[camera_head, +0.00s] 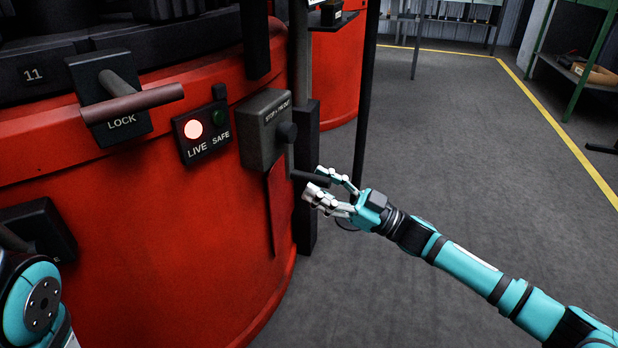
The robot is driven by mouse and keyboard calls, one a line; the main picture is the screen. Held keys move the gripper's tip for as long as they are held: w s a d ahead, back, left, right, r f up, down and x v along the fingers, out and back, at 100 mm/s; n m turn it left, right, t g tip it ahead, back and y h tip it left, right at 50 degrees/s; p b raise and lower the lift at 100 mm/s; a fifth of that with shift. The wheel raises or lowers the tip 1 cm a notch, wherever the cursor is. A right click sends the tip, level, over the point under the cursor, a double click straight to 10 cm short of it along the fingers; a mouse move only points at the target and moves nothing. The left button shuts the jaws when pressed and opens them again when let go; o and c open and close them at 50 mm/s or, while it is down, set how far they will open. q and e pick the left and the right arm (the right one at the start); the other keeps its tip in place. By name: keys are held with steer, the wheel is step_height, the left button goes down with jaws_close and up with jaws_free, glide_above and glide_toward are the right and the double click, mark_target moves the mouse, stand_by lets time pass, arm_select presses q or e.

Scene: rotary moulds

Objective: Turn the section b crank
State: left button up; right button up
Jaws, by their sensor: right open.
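My right gripper (316,183) is open beside the red machine's right edge. Its fingers are above and below the end of a short dark bar (304,176), which points right from the machine. The bar looks like a crank handle, but I read no section b label on it; whether the fingers touch it I cannot tell. Its inner end is by a dark upright plate (307,221). My left gripper is not in view; only a part of my left arm shows at the lower left.
The red machine (170,235) fills the left side. It carries a LOCK handle (130,103), a LIVE/SAFE lamp panel (203,132) with the LIVE lamp lit, and a grey box with a black knob (287,132). A thin black post (366,100) stands behind my right gripper.

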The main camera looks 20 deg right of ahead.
steer(key=shift+x, duration=1.45)
steer(key=shift+c, duration=0.3)
jaws_close()
